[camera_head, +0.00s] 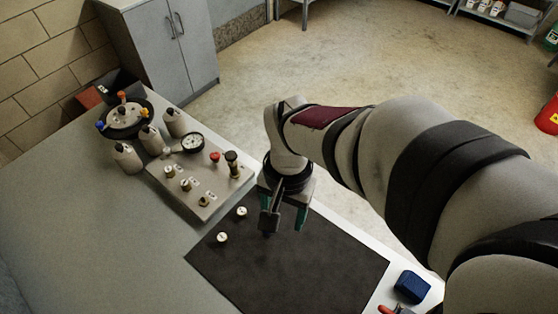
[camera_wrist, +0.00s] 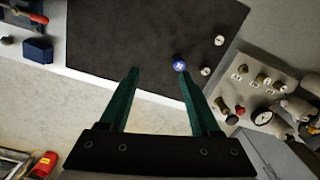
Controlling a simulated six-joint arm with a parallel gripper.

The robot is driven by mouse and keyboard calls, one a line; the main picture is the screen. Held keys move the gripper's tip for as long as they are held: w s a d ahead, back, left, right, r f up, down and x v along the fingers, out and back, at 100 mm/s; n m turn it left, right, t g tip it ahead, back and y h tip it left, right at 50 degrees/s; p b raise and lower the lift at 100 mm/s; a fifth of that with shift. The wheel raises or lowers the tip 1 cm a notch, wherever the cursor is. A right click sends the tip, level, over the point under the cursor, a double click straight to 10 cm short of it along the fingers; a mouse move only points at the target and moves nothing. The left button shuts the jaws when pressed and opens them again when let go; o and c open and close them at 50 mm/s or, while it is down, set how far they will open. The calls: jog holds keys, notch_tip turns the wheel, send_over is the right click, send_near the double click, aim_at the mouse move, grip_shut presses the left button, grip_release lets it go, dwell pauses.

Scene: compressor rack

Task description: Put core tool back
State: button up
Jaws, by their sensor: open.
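My gripper (camera_head: 284,225) is open over the edge of the dark mat (camera_head: 320,262), its green fingers pointing down. In the wrist view my gripper (camera_wrist: 158,72) has nothing between its fingers. A small round blue piece with a pale top (camera_wrist: 179,66) shows beside the right fingertip; I cannot tell whether it touches. It is not clear in the head view, where my gripper covers that area. A red-handled tool (camera_wrist: 27,15) lies at the upper left of the wrist view, by a dark blue block (camera_wrist: 38,51). I cannot tell which piece is the core tool.
Two small white caps (camera_head: 222,237) (camera_head: 242,211) lie on the mat. A grey manifold panel (camera_head: 199,182) with a gauge, knobs and fittings stands left of my gripper. Several pale bottles (camera_head: 127,157) and a round black base (camera_head: 125,118) stand behind it. The table's left front is clear.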

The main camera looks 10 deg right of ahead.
jog(key=s+d+r, duration=0.1)
jog(key=s+r, duration=0.1)
jog(key=s, duration=0.4)
jog(key=s+d+r+y, duration=0.1)
jog(key=s+r, duration=0.1)
jog(key=s, duration=0.3)
jog(key=shift+s+d, duration=0.25)
jog(key=shift+s, duration=0.1)
